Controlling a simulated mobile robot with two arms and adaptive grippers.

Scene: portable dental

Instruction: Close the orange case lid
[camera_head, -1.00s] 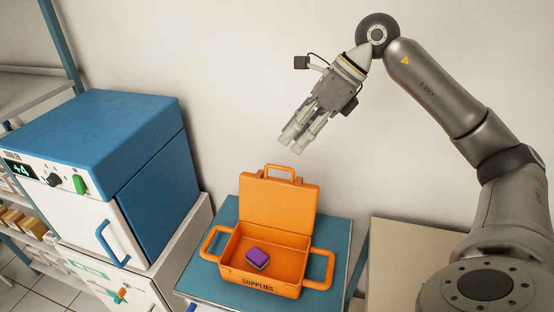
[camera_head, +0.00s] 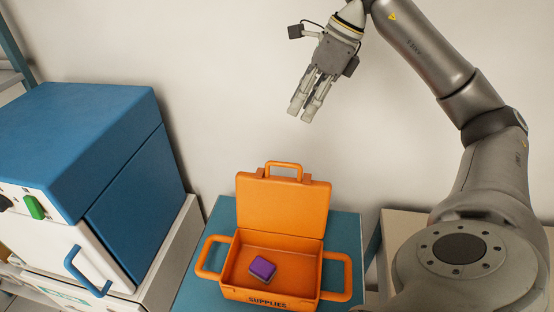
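The orange case (camera_head: 272,292), marked SUPPLIES, sits on a blue-topped stand. Its orange lid (camera_head: 282,207) is open and stands upright at the back, with a handle (camera_head: 284,166) on its top edge. A purple block (camera_head: 262,269) with a grey lower part lies inside the case. My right gripper (camera_head: 301,112) points downward above the lid, well clear of it and touching nothing. Its fingers are close together, but I cannot tell whether they are shut. My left gripper is not in view.
The blue stand top (camera_head: 341,235) has a little free room around the case. A pale surface (camera_head: 397,228) lies to the right. A plain wall is behind.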

